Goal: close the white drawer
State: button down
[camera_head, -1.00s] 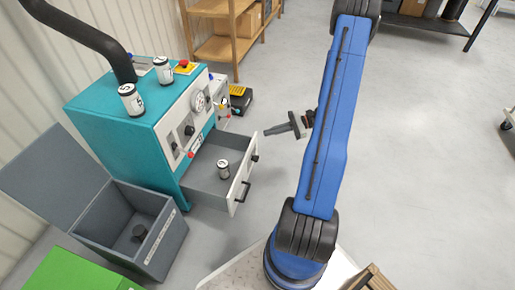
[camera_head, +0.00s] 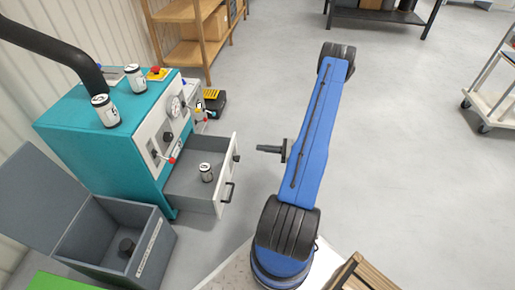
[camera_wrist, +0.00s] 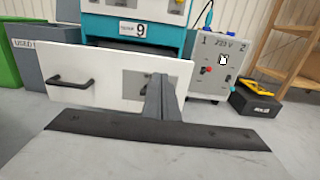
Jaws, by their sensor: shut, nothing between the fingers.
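The white drawer (camera_head: 222,195) stands pulled out from the teal machine (camera_head: 75,125), with a can (camera_head: 206,172) inside it. Its white front has two dark handles. In the wrist view, the drawer front (camera_wrist: 105,70) fills the left and middle, and a handle (camera_wrist: 70,82) shows on its left part. My gripper (camera_head: 270,149) is to the right of the drawer front in the head view, apart from it, pointing left. In the wrist view, my gripper (camera_wrist: 158,95) is shut and empty, and its fingers cover part of the drawer front and the second handle.
A grey open-lidded bin (camera_head: 120,235) stands left of the drawer. A wooden shelf (camera_head: 205,45) is behind.

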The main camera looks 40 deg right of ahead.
aim_at(232, 144)
jog(key=x, duration=1.2)
jog(key=shift+a, duration=0.1)
jog(key=x, duration=2.3)
jog(key=shift+w, duration=0.15)
jog(key=shift+w+a+r, duration=0.1)
jog(key=shift+a+r, duration=0.05)
jog(key=shift+r, duration=0.05)
jog(key=v, duration=1.4)
jog(key=shift+s+d+f, duration=0.15)
jog(key=shift+s+d, duration=0.1)
jog(key=shift+s, duration=0.05)
